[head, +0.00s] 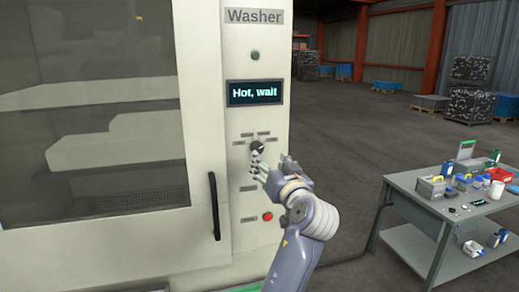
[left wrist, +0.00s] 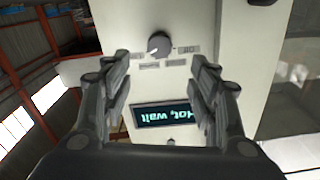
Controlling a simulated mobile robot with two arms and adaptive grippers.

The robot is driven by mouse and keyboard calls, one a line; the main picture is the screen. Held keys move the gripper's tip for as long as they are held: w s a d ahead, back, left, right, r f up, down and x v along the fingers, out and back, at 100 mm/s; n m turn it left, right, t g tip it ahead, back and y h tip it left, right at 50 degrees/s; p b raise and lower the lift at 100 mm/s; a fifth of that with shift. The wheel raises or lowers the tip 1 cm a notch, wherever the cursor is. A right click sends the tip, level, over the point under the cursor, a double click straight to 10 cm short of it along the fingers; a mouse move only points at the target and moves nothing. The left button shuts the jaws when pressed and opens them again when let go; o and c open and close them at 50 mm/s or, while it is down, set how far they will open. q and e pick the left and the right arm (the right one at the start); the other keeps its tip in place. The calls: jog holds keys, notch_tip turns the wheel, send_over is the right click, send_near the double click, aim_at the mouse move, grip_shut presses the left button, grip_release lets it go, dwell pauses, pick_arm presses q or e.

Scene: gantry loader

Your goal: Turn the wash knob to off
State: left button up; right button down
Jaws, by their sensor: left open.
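The wash knob (head: 257,146) is a round dark dial on the cream washer panel, below the display, with small label plates around it. In the left wrist view the knob (left wrist: 159,45) shows upside down, beyond and between my fingertips, with a light mark on its edge. My left gripper (head: 262,166) is just in front of the panel, beside and below the knob in the head view. In the left wrist view its two fingers (left wrist: 161,85) are apart with nothing between them. I cannot tell its exact distance from the panel. My right gripper is not in view.
The display (head: 255,93) reads "Hot, wait". A red button (head: 267,216) sits low on the panel. The washer door's black handle (head: 214,206) stands to the left. A grey workbench (head: 423,207) with several small items is at right. Open floor lies behind it.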

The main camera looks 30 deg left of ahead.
aim_at(258, 149)
pick_arm(q)
jog(key=p+x, duration=0.4)
jog(key=x, duration=0.5)
jog(key=shift+w+a+f+p, duration=0.15)
jog(key=shift+w+a+p, duration=0.15)
jog(key=shift+w+a, duration=0.2)
jog(key=c, duration=1.1)
